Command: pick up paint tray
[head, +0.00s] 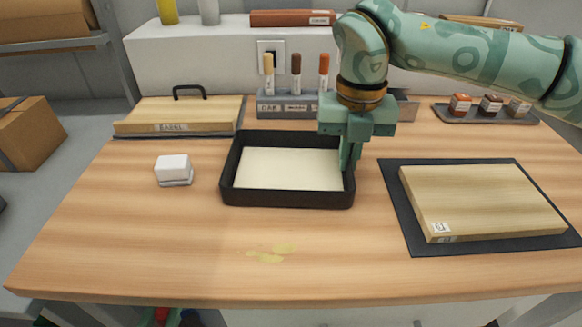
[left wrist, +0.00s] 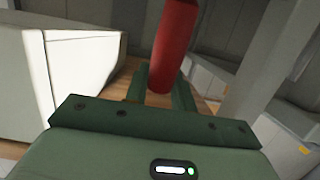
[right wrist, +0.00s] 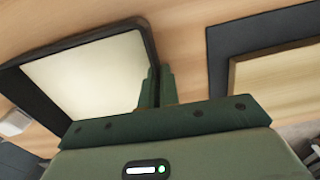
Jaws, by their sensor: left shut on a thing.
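The paint tray (head: 285,199) is a black rectangular tray with a cream inside, flat on the middle of the table. It also shows in the right wrist view (right wrist: 40,100). My right gripper (head: 348,165) points down at the tray's right wall. In the right wrist view its fingers (right wrist: 158,88) are close together astride that wall, one inside and one outside. I cannot tell whether they press on it. My left gripper (left wrist: 160,90) is shut on a red cylinder (left wrist: 174,45), seen in the left wrist view; the cylinder's far end is cut off.
A white block (head: 174,169) lies left of the tray. A wooden board on a dark mat (head: 400,215) lies to the right. Behind are a grey holder (head: 285,106) with upright sticks, a handled board (head: 180,115) and a rack of jars (head: 485,112). The front table is clear except a yellowish stain (head: 270,252).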

